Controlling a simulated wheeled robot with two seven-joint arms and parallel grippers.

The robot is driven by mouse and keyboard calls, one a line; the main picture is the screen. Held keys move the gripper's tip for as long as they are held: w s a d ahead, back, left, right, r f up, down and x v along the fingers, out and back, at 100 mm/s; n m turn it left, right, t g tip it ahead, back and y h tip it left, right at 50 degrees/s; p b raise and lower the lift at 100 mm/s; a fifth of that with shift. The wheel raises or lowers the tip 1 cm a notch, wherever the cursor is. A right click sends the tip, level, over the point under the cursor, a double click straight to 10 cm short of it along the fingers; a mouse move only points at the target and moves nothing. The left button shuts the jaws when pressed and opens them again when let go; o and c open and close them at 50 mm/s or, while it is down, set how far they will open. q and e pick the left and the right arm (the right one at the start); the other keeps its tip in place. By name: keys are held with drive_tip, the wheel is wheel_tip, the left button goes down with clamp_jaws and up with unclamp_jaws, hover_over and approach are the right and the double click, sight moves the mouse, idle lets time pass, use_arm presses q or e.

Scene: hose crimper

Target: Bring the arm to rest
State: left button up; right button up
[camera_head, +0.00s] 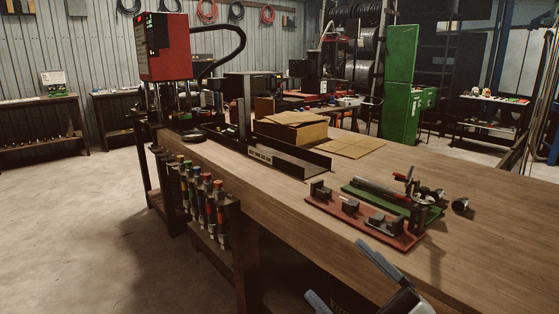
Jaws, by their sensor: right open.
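My right gripper (348,279) shows at the bottom of the head view, at the near edge of the workbench. Its two grey fingers are spread wide with nothing between them. It is apart from the red fixture plate (365,222), which lies on the bench above it in the picture. My left gripper is not in view.
The wooden workbench (480,225) holds a green fixture plate (378,200), small dark fittings (460,204), a cardboard box (290,130) and a red machine (165,47). Colourful tools hang in a rack (207,200) along its left side. Open floor (60,230) lies left.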

drive_tip(key=s+d+f+m+h+b, duration=0.1)
drive_tip(key=s+d+f+m+h, duration=0.1)
drive_tip(key=f+m+h, duration=0.65)
drive_tip(key=s+d+f+m+h+b, duration=0.1)
drive_tip(key=d+f+m+h, duration=0.3)
drive_tip(key=f, duration=0.8)
drive_tip(key=s+a+f+m+g, duration=0.1)
drive_tip(key=s+f+m+g, duration=0.4)
drive_tip(key=s+f, duration=0.3)
wheel_tip(320, 180, down, 2)
drive_tip(key=shift+s+a+g, duration=0.25)
drive_tip(key=shift+s+g, duration=0.05)
